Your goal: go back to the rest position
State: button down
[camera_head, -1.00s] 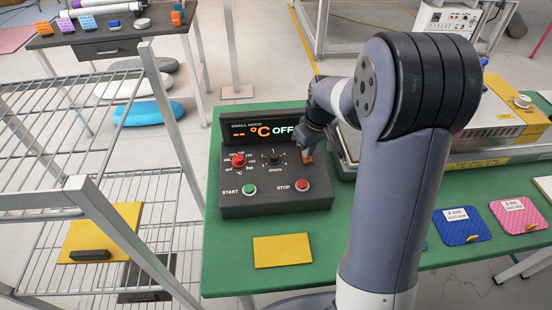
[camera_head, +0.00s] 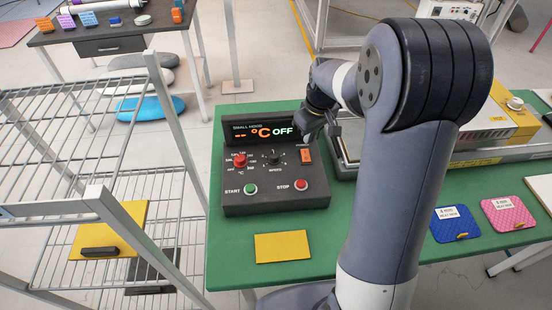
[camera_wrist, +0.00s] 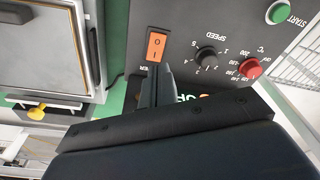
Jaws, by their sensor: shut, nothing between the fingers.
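My gripper (camera_head: 333,131) is shut and empty. In the head view it hangs over the upper right part of a black control box (camera_head: 240,199), just above the orange power switch (camera_head: 306,156). In the wrist view the closed fingers (camera_wrist: 165,72) appear close to the lower end of the orange switch (camera_wrist: 156,47); I cannot tell the exact gap. The box's display (camera_head: 262,132) reads dashes, °C and OFF. My raised forearm hides part of the green table (camera_head: 225,262) behind it.
A yellow pad (camera_head: 282,247) lies before the box. Blue (camera_head: 455,222) and pink (camera_head: 507,213) pads lie at the right. A metal-framed press (camera_head: 490,150) stands behind my arm. A wire rack (camera_head: 120,190) stands left of the table.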

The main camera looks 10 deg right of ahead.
aim_at(306, 158)
jog(key=shift+f, duration=0.1)
notch_tip(306, 158, down, 7)
jog(key=b, duration=0.5)
jog(key=shift+r, duration=0.2)
jog(key=shift+r, duration=0.15)
